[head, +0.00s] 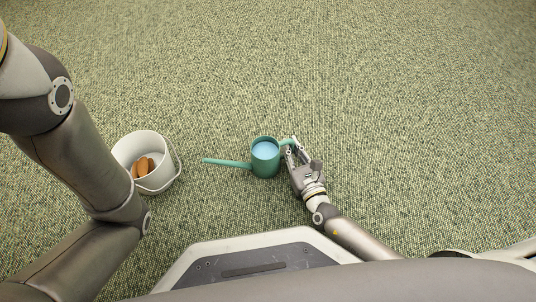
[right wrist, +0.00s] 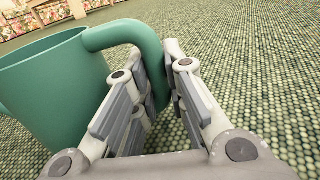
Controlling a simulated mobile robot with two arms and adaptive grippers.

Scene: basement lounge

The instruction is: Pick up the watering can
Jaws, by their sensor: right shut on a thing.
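The green watering can (head: 264,170) is near the middle of the head view, on or just above the carpet. Its spout points left and its open top shows a light blue inside. My right gripper (head: 291,146) is at the can's right side, shut on its handle. In the right wrist view the can (right wrist: 50,90) fills the left side, and its curved handle (right wrist: 148,45) passes down between the fingers of my right gripper (right wrist: 160,75). My left arm shows at the left of the head view, but its gripper is out of view.
A white bucket (head: 122,152) with brown items (head: 144,166) inside stands left of the can, close to my left arm. The green patterned carpet (head: 380,80) is clear beyond and to the right. Colourful shelves (right wrist: 50,14) show far off in the wrist view.

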